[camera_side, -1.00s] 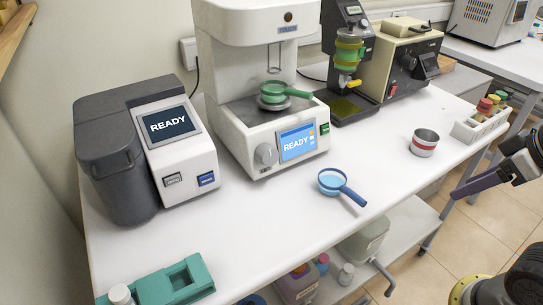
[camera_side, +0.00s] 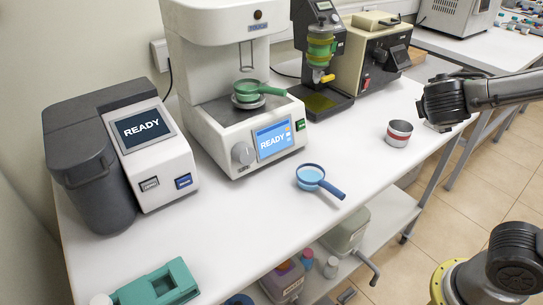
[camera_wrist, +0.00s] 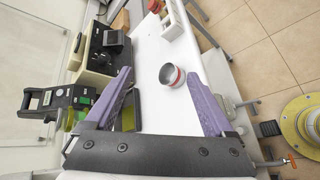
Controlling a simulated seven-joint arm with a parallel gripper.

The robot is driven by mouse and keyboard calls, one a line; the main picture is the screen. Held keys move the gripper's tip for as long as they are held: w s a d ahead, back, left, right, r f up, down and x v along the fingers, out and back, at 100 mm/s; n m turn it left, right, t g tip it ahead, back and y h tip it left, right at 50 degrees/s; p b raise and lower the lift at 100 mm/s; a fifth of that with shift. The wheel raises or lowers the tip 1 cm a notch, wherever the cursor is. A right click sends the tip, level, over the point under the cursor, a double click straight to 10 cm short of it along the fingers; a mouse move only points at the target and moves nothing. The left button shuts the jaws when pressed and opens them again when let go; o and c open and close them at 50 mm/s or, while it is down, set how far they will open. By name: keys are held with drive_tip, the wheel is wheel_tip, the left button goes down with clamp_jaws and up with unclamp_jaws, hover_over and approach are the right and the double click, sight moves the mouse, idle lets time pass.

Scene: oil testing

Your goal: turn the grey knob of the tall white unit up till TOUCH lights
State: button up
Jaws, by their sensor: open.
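The tall white unit (camera_side: 182,75) stands at the back middle of the bench in the side view. The TOUCH label (camera_side: 258,28) is high on the unit under a small round lamp (camera_side: 257,15), which looks dark. A green-handled dish (camera_side: 247,90) sits on the unit's stand. My gripper (camera_wrist: 158,78) shows in the wrist view with purple fingers spread wide and nothing between them gripped. In the side view the fingers are hidden; my wrist is right of the unit, far from the knob.
A grey READY machine (camera_side: 80,150) is left of the unit. A dark green-vessel device (camera_side: 325,60) and a beige box (camera_side: 374,55) are right. The front bench is partly clear.

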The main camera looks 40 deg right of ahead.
drive_tip(key=w+a+n+t+h, duration=0.2)
drive_tip(key=w+a+n+t, duration=0.3)
drive_tip(key=w+a+n, duration=0.3)
drive_tip(key=n+t+y, duration=0.8)
drive_tip(key=n+y, duration=0.4)
drive_tip(key=n, duration=0.2)
approach(248, 157)
drive_tip(key=s, duration=0.4)
drive_tip(key=shift+f, duration=0.2)
drive_tip(key=shift+a, duration=0.25)
drive_tip(key=w, duration=0.4)
drive_tip(key=w+d, duration=0.1)
drive_tip(key=w, duration=0.8)
drive_tip(key=shift+w+d+r, duration=0.1)
drive_tip(key=shift+w+d, duration=0.05)
drive_tip(key=shift+w, duration=0.2)
drive_tip(key=c, duration=1.4)
